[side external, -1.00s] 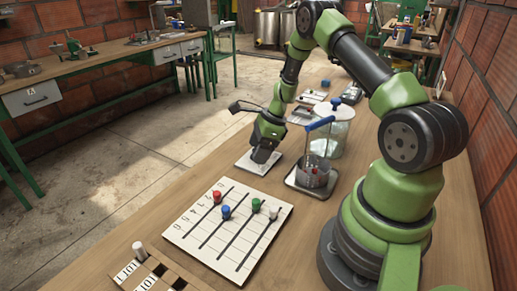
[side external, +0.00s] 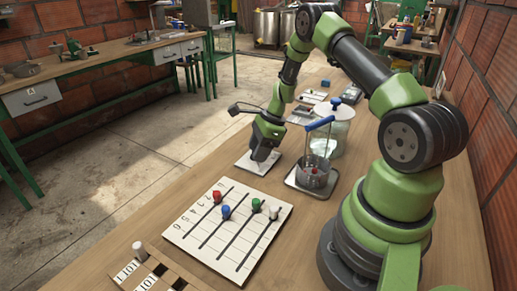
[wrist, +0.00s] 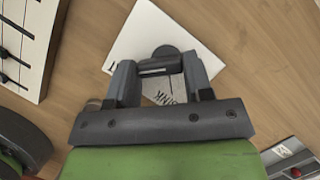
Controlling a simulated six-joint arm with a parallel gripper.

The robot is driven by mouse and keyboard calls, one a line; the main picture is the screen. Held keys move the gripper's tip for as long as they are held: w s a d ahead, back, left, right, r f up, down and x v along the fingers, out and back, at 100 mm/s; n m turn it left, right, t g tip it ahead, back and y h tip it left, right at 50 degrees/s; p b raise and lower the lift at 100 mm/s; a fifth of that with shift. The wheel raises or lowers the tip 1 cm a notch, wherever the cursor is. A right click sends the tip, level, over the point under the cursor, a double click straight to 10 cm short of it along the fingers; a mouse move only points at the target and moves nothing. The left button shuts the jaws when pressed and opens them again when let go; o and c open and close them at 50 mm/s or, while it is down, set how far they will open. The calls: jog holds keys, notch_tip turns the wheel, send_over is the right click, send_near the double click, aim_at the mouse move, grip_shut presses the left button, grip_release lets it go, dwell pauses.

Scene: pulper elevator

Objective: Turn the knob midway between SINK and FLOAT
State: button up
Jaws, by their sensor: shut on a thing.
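The white knob panel (side external: 246,166) lies flat on the wooden table under my gripper. In the wrist view the panel (wrist: 140,38) shows printed lines and part of a word that seems to read SINK. The dark knob (wrist: 165,53) shows at the fingertips, with most of it covered by them. My gripper (side external: 262,153) points down over the panel. In the wrist view my gripper (wrist: 160,70) has its fingers closed in on the knob. The FLOAT mark and the knob's pointer cannot be made out.
A slider board (side external: 228,228) with coloured knobs lies in front of the panel. A metal pot on a tray (side external: 310,186) and a glass jar (side external: 336,128) stand to its right. A board with dark squares (side external: 160,276) is at the front.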

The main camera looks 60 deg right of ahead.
jog(key=n+g, duration=0.1)
jog(key=n, duration=0.3)
jog(key=shift+d+y, duration=0.15)
jog(key=shift+y, duration=0.25)
jog(key=shift+w+d+n+g+y, duration=0.15)
jog(key=shift+n+g, duration=0.4)
jog(key=shift+n, duration=0.6)
jog(key=shift+n+g+y, duration=0.15)
jog(key=shift+n+g, duration=0.4)
jog(key=shift+n, duration=0.6)
jog(key=o, duration=0.9)
jog(key=v, duration=1)
